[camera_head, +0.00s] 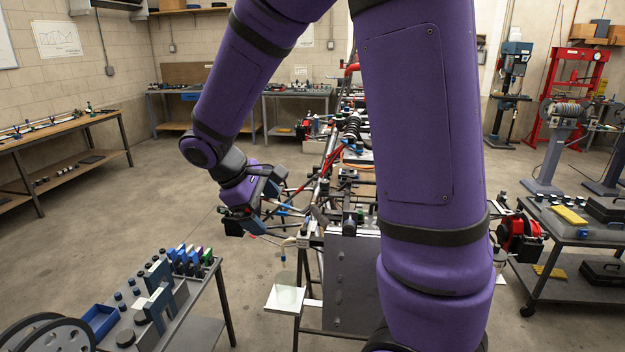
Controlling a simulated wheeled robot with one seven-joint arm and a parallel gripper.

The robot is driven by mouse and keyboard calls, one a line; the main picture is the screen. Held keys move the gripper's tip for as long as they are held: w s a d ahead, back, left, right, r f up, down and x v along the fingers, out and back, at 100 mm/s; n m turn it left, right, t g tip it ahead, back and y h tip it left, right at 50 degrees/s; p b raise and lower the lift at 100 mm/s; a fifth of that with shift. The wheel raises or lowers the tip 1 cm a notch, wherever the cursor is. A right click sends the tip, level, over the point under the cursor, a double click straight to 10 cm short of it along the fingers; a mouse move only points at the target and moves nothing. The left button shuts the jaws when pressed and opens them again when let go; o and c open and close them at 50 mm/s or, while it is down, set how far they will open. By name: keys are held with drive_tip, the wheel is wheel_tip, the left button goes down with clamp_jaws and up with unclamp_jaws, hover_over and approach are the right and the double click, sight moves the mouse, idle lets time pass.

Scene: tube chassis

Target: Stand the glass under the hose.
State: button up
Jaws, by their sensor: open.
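My gripper (240,222) hangs in the middle of the head view, beside the left side of the tube chassis (318,195). I see nothing held in it, though its fingertips are small and partly hidden. A white plate (271,302) juts out low at the chassis's near left corner. A pale, greenish see-through shape (289,295) shows on it; it may be the glass, but I cannot be sure. A small blue-tipped piece (283,257) hangs above the plate, possibly the hose end. My gripper is above and to the left of the plate.
A grey cart (150,325) with blue bins and tool holders stands at the lower left. My arm hides much of the chassis's right side. Another cart (575,230) stands at the right, workbenches at the back left.

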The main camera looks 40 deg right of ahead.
drive_tip(key=s+a+r+m+t+y, duration=0.1)
drive_tip(key=s+r+m+t+y, duration=0.2)
drive_tip(key=s+r, duration=0.3)
drive_tip(key=s+a+r+m+t+y, duration=0.2)
drive_tip(key=s+r, duration=0.5)
drive_tip(key=s, duration=0.5)
drive_tip(key=shift+s+m+t+y, duration=0.15)
drive_tip(key=shift+m+t+y, duration=0.25)
drive_tip(key=shift+m+t, duration=0.5)
drive_tip(key=shift+r, duration=0.1)
